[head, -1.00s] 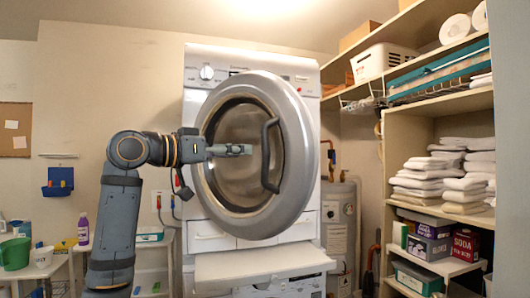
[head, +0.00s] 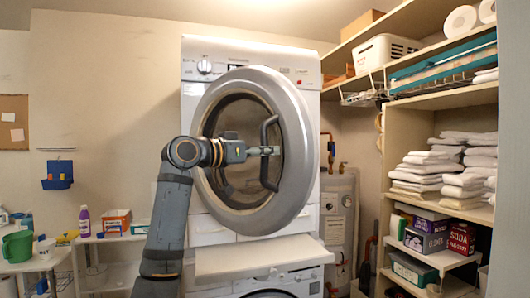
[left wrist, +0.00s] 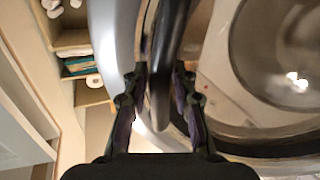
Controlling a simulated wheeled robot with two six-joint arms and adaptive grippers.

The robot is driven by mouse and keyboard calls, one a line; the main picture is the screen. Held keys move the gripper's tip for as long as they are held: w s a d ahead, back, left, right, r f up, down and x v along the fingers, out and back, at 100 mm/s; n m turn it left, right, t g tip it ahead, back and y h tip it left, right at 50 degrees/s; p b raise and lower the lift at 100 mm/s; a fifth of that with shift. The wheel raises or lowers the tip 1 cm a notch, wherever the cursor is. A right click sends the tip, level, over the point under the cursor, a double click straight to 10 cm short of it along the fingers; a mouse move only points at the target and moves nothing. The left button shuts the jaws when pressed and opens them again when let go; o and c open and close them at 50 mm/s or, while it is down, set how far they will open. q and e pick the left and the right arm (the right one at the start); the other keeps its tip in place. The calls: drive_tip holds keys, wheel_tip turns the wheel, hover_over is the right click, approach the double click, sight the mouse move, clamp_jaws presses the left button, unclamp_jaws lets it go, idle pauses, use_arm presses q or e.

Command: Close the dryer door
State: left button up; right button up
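The white dryer (head: 300,52) stands on top of another white machine. Its round grey door (head: 296,150) with a dark glass centre stands out from the dryer's front and looks ajar. A dark curved vertical handle (head: 267,178) is on the right part of the door. My left gripper (head: 274,150) reaches across the door to the handle. In the left wrist view the fingers of my left gripper (left wrist: 160,80) are spread, one on each side of the dark handle (left wrist: 172,40), with gaps visible beside it. My right gripper is not in view.
Shelves (head: 408,122) with folded white towels (head: 430,170) and boxes stand on the right. A grey water tank (head: 338,215) is between dryer and shelves. A pull-out white ledge (head: 262,262) juts below the door. Low tables with bottles are at the left.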

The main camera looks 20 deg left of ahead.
use_arm(q)
clamp_jaws()
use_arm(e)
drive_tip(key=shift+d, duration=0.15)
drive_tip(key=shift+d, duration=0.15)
